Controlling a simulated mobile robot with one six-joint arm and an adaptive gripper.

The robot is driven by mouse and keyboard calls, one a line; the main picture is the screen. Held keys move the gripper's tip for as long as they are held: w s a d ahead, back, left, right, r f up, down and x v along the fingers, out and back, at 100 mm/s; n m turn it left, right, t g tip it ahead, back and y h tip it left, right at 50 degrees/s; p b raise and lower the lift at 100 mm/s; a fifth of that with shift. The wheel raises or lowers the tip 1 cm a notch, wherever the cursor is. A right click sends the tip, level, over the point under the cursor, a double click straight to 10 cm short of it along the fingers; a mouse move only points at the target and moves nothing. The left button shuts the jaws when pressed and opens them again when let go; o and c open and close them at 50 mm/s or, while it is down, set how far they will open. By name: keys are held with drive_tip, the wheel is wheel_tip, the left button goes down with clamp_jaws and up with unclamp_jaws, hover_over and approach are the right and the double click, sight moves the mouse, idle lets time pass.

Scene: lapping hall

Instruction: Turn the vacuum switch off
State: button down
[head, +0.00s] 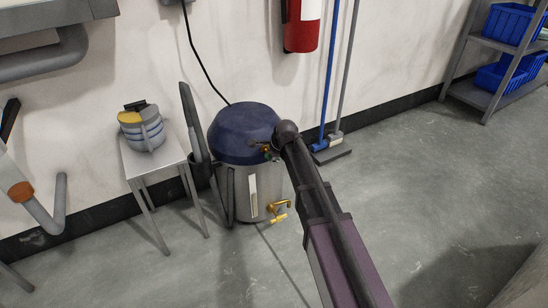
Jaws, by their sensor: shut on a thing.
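The vacuum (238,125) stands on the floor against the wall, with a dark blue domed lid over a grey drum. A brass tap (277,211) sticks out low on its front. My arm reaches in from the lower right, and my gripper (264,150) is at the right front of the lid's lower edge. It is shut on a small part there, which appears to be the vacuum switch. Small green and reddish spots show beside it. The switch's shape and position are mostly hidden by my gripper and too small to tell.
A small table (172,151) with a blue-grey, yellow-topped container (142,127) stands left of the vacuum. A red fire extinguisher (301,35) hangs above right, beside a broom (325,100). A shelf with blue bins (508,22) stands far right. The floor at right is clear.

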drive_tip(key=shift+a+f+n+t+h+b, duration=0.1)
drive_tip(key=shift+a+n+t+h+b, duration=0.1)
drive_tip(key=shift+t+h, duration=0.3)
drive_tip(key=shift+a+n+t+h+b, duration=0.1)
drive_tip(key=shift+n+t+h+b, duration=0.1)
drive_tip(key=shift+t+h, duration=0.3)
drive_tip(key=shift+w+f+n+t+h+b, duration=0.15)
drive_tip(key=shift+n+t+h+b, duration=0.35)
drive_tip(key=shift+h+b, duration=0.55)
drive_tip(key=shift+t+h+b, duration=0.55)
drive_tip(key=shift+t+h, duration=0.15)
drive_tip(key=shift+h, duration=0.05)
drive_tip(key=shift+t+h+b, duration=0.3)
drive_tip(key=shift+h+b, duration=0.1)
drive_tip(key=shift+r+n, duration=0.2)
drive_tip(key=shift+n, duration=0.1)
drive_tip(key=c, duration=0.5)
unclamp_jaws()
drive_tip(key=shift+d, duration=0.1)
drive_tip(key=shift+c, duration=0.2)
drive_tip(key=shift+d, duration=0.1)
